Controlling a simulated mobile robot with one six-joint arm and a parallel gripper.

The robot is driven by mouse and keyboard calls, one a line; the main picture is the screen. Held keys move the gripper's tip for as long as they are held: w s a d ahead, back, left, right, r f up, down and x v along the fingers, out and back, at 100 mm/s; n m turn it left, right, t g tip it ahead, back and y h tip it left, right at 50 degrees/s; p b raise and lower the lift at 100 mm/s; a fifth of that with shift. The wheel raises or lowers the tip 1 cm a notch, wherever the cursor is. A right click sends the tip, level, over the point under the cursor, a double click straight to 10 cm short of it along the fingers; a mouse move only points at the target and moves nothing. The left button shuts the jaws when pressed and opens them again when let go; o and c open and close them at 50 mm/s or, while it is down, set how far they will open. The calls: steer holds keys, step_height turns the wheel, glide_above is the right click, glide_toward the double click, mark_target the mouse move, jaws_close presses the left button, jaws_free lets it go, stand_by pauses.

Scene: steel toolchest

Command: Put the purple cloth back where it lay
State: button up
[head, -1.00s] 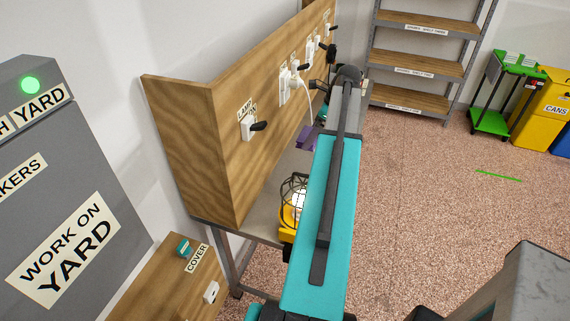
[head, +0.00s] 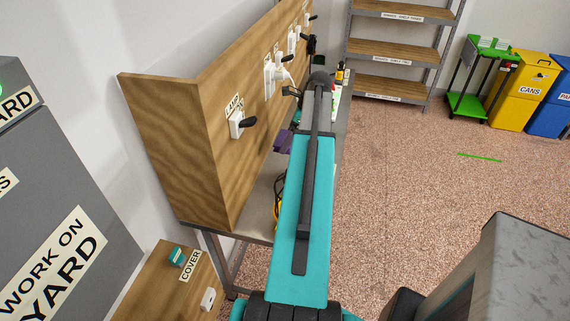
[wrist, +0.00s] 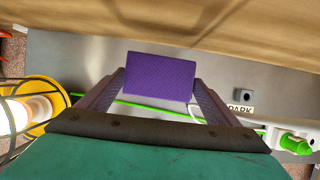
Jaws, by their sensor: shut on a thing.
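The purple cloth (wrist: 160,72) is a flat, upright-looking rectangle between my gripper's fingers in the wrist view. My gripper (wrist: 159,88) is shut on it, one finger at each side edge. The cloth is over the grey steel bench top (wrist: 88,68); I cannot tell whether it touches the surface. In the head view a piece of the cloth (head: 284,142) shows left of my arm, near the wooden back panel. The gripper itself is hidden there behind my arm. A green line runs across the bench behind the cloth.
In the wrist view a yellow caged lamp (wrist: 40,100) stands at left, and a green-and-white item (wrist: 290,142) lies at right near a PARK label (wrist: 240,110). The wooden panel (head: 190,140) with switches and cables bounds the bench.

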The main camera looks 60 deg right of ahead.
steer(key=shift+f, duration=0.1)
steer(key=shift+f+p, duration=0.9)
steer(key=shift+f, duration=2.1)
steer(key=shift+f, duration=0.1)
steer(key=shift+f+p, duration=0.6)
steer(key=shift+f, duration=1.2)
steer(key=shift+f, duration=0.1)
steer(key=o, duration=0.9)
steer(key=shift+b+v, duration=1.85)
steer(key=shift+v, duration=4.25)
